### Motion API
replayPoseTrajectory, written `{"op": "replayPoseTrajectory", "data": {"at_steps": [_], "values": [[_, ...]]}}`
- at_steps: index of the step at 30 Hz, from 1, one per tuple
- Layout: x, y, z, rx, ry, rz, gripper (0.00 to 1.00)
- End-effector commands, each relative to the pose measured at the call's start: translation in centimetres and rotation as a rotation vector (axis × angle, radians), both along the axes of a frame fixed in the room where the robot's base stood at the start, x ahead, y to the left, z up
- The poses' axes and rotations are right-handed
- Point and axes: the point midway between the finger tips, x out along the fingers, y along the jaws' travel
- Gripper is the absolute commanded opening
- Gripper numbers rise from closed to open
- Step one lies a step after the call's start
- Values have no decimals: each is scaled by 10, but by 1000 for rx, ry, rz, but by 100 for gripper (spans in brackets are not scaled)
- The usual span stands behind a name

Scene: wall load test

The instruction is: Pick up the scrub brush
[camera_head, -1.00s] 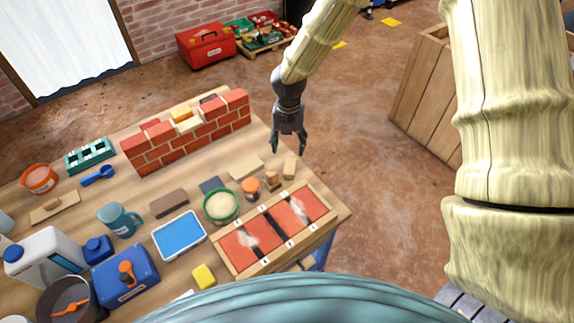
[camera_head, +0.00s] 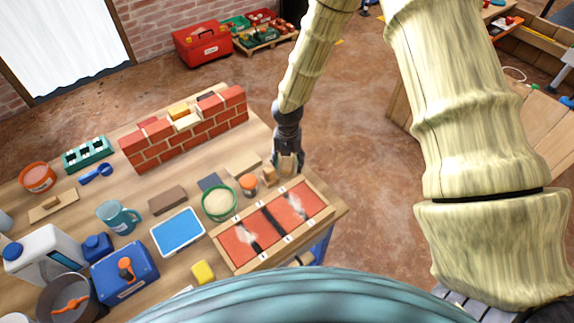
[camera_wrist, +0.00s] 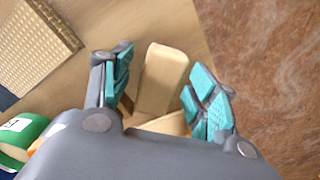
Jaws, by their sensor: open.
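A tan wooden piece with a rounded end, which I take to be the scrub brush (camera_wrist: 163,80), stands between my fingers in the wrist view. Its lower part is partly hidden by my gripper's body. My gripper (camera_wrist: 160,68) is open, with one teal-padded finger on each side of the piece. Gaps show beside the upper part of the piece. In the head view my gripper (camera_head: 287,166) is low over the table's right edge, and its fingers largely cover the piece.
A small wooden block (camera_head: 269,175) and an orange-lidded jar (camera_head: 248,184) are close to the left. A framed red panel (camera_head: 235,243) lies in front. A brick wall (camera_head: 185,132) stands behind. Floor lies beyond the table's right edge.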

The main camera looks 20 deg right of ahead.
Motion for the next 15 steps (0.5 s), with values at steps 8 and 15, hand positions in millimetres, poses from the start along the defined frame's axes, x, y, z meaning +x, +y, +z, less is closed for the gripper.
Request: {"op": "replayPoseTrajectory", "data": {"at_steps": [8,15], "values": [[0,0,-1,0,-1,0,52],[0,0,-1,0,-1,0,9]]}}
